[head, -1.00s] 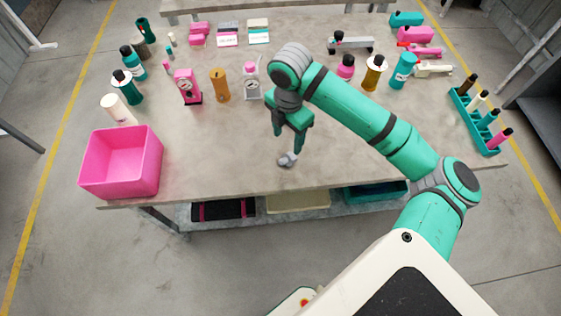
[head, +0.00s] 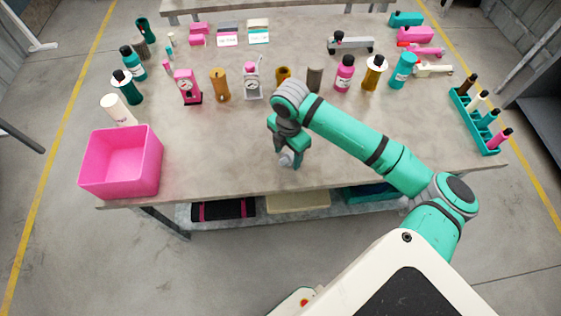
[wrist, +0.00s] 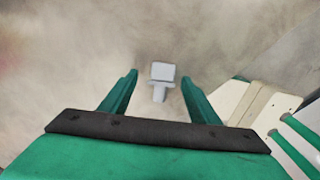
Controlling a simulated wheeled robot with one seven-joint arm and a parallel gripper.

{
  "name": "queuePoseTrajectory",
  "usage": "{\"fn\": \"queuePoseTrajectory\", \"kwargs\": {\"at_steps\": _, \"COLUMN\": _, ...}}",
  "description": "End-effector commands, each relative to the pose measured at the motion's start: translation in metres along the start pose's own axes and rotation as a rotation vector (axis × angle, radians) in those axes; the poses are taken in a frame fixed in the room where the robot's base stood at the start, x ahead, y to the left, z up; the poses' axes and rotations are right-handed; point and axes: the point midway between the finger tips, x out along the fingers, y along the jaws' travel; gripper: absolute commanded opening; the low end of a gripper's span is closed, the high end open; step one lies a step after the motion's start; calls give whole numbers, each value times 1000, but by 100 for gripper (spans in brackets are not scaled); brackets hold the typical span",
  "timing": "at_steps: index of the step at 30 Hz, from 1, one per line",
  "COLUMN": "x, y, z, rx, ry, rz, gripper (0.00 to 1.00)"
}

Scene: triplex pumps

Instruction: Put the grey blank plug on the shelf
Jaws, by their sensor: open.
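The small grey blank plug (head: 286,159) stands on the bench top near its front edge. In the wrist view the plug (wrist: 162,73) shows a wide flat head and a narrower stem, in the gap between my fingertips. My gripper (wrist: 160,77) is open, with a finger on either side of the plug and bare space between. In the head view my gripper (head: 291,163) is low over the bench at the plug and partly covers it. The lower shelf (head: 262,213) runs under the bench's front edge, partly hidden by the bench top.
The shelf holds a black-and-pink item (head: 223,209), a beige tray (head: 298,202) and a teal tray (head: 371,194). A pink bin (head: 122,163) stands at the bench's left corner. Bottles and gauges stand further back. A teal rack (head: 474,122) is at right. Bench around the plug is clear.

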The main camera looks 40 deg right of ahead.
Motion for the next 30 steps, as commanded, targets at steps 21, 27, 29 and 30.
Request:
{"fn": "queuePoseTrajectory", "kwargs": {"at_steps": 21, "x": -8, "y": 0, "z": 0, "rx": 0, "ry": 0, "rz": -1, "gripper": 10}}
{"fn": "queuePoseTrajectory", "kwargs": {"at_steps": 27, "x": -38, "y": -3, "z": -4, "rx": -2, "ry": 0, "rz": 2, "gripper": 10}}
{"fn": "queuePoseTrajectory", "kwargs": {"at_steps": 29, "x": -50, "y": -10, "z": -12, "rx": -4, "ry": -1, "rz": 3, "gripper": 10}}
{"fn": "queuePoseTrajectory", "kwargs": {"at_steps": 30, "x": -59, "y": -16, "z": -17, "rx": -4, "ry": -1, "rz": 3, "gripper": 10}}
